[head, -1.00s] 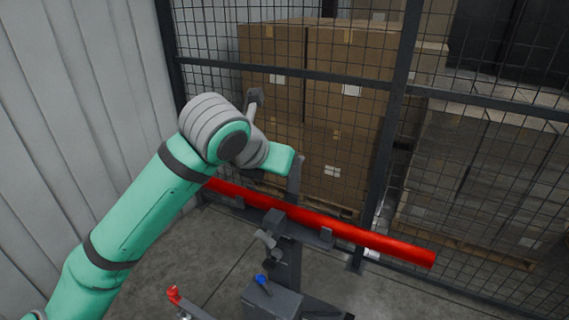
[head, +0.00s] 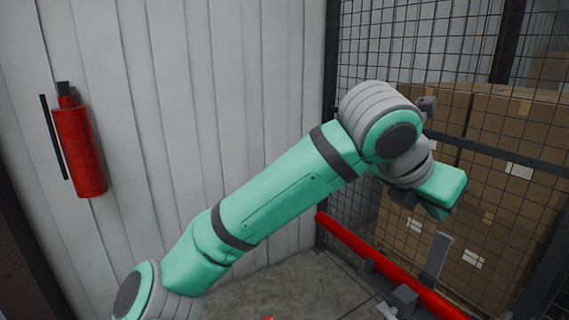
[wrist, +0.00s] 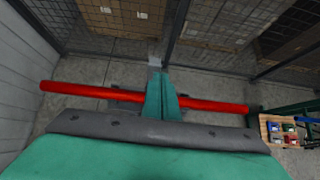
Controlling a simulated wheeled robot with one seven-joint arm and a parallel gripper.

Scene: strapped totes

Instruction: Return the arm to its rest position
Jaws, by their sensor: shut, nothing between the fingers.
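My arm reaches across the head view from lower left to upper right. My gripper (head: 432,212) hangs at its end, partly hidden behind the green wrist housing. In the wrist view my gripper (wrist: 161,95) shows its green fingers together, with nothing between them. A red pipe (head: 387,262) runs below and beyond my gripper, on a dark stand. It also crosses the wrist view (wrist: 85,90), passing behind the fingers. I cannot tell how far the fingers are from it.
A corrugated wall (head: 240,90) stands behind my arm, with a red fire extinguisher (head: 80,150) on it. A mesh fence (head: 400,50) stands at right, with stacked cardboard boxes (head: 510,140) behind it. A tray with coloured bins (wrist: 281,130) shows at right in the wrist view.

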